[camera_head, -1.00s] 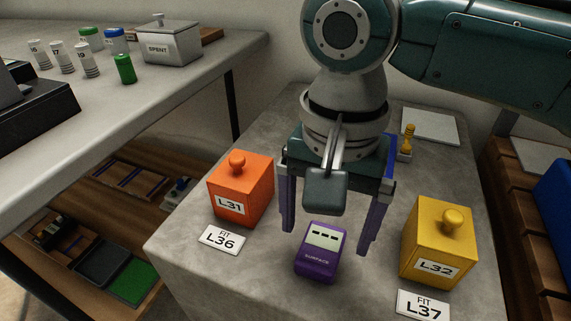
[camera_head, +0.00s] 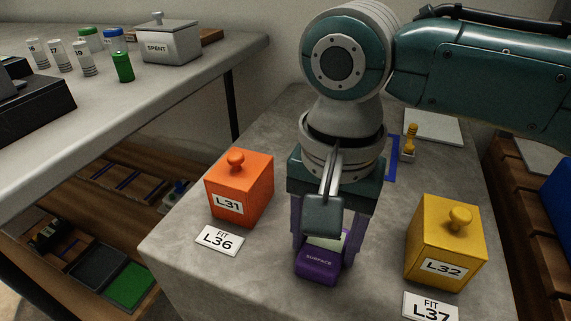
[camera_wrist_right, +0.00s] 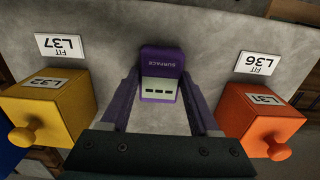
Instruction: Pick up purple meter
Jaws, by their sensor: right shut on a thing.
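The purple meter (camera_head: 318,263), marked SURFACE, rests on the grey stone counter between the orange and yellow boxes. My right gripper (camera_head: 323,254) is over it, with its purple fingers down at the meter's two sides, shut on it. The wrist link hides part of the meter's display in the head view. In the right wrist view the meter (camera_wrist_right: 161,76) sits between the fingertips of my right gripper (camera_wrist_right: 160,85), label and display showing. My left gripper is not in view.
The orange box L31 (camera_head: 240,190) stands close on the left, the yellow box L32 (camera_head: 445,245) on the right. Cards FIT L36 (camera_head: 219,239) and FIT L37 (camera_head: 430,307) lie before them. A yellow-handled stamp-like item (camera_head: 409,143) stands behind.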

